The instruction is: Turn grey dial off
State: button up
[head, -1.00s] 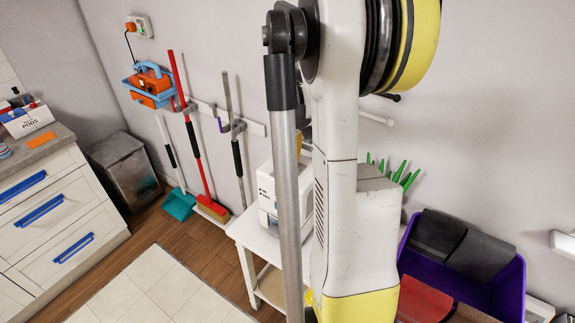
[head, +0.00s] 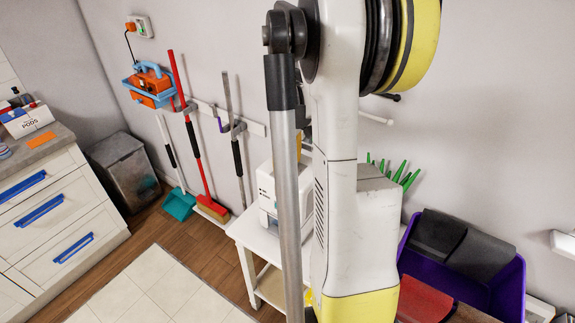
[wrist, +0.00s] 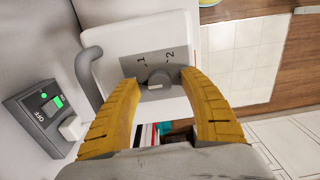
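The grey dial (wrist: 158,79) sits on a grey panel marked 1 and 2, on the face of a white appliance (wrist: 118,38), in the wrist view. A small pale mark shows on the dial's lower edge. My gripper (wrist: 159,76) is open, with one yellow finger on each side of the dial. I cannot tell whether the fingertips touch anything. In the head view the white appliance (head: 267,188) stands on a white table, partly hidden by my arm. The dial and gripper are hidden there.
A grey switch box (wrist: 42,115) with a green light and OFF lettering is on the left in the wrist view, beside a grey hose (wrist: 86,75). In the head view, a purple bin (head: 507,290) stands right of my arm. Brooms hang on the wall behind.

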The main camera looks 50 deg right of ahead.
aim_at(287, 166)
notch_tip(287, 166, up, 12)
dwell(0.6)
dwell(0.4)
